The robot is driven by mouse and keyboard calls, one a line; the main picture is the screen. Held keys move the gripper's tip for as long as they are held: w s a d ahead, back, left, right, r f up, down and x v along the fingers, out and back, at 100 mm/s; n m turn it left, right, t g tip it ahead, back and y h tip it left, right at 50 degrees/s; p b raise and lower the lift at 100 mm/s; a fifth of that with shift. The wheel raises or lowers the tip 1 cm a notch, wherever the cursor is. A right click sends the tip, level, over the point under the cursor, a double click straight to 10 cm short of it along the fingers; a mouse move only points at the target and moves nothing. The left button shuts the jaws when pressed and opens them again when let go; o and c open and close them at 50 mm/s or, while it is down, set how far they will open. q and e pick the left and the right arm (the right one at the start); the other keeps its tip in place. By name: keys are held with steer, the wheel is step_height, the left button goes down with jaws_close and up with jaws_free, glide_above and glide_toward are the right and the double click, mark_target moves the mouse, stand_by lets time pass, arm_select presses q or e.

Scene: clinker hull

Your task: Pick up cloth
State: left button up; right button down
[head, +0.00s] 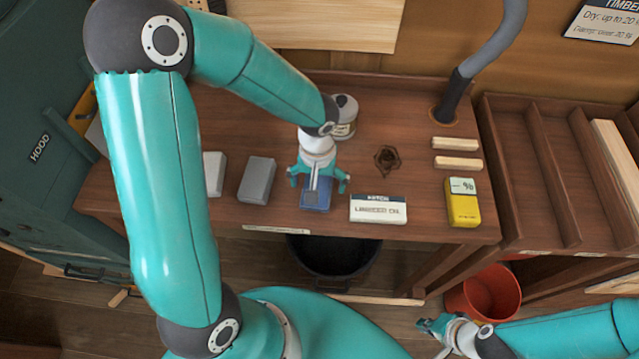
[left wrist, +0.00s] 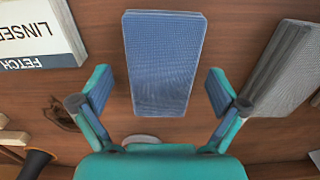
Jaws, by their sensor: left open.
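A blue folded cloth (head: 315,197) with a woven texture lies flat near the front edge of the wooden bench. It also shows in the left wrist view (left wrist: 163,65) as a rectangular pad. My left gripper (head: 318,182) is open above the cloth, pointing down. In the left wrist view its two fingers (left wrist: 160,85) stand to either side of the cloth with gaps, and nothing is between them but the cloth below. In the head view the gripper hides part of the cloth. My right gripper (head: 430,327) is low at the bottom right, away from the bench; its fingers are too small to judge.
A grey block (head: 257,180) and a pale block (head: 214,174) lie left of the cloth. A linseed oil card (head: 378,211) and yellow meter (head: 462,203) lie to its right. A tin (head: 345,116) stands behind. A dark bin (head: 330,259) is below the bench; a red bucket (head: 490,293) is right.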

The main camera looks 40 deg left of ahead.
mark_target(318, 183)
arm_select(q)
steer(key=c, duration=1.2)
steer(key=shift+r, duration=0.15)
steer(key=shift+c, duration=0.2)
step_height(318, 183, up, 20)
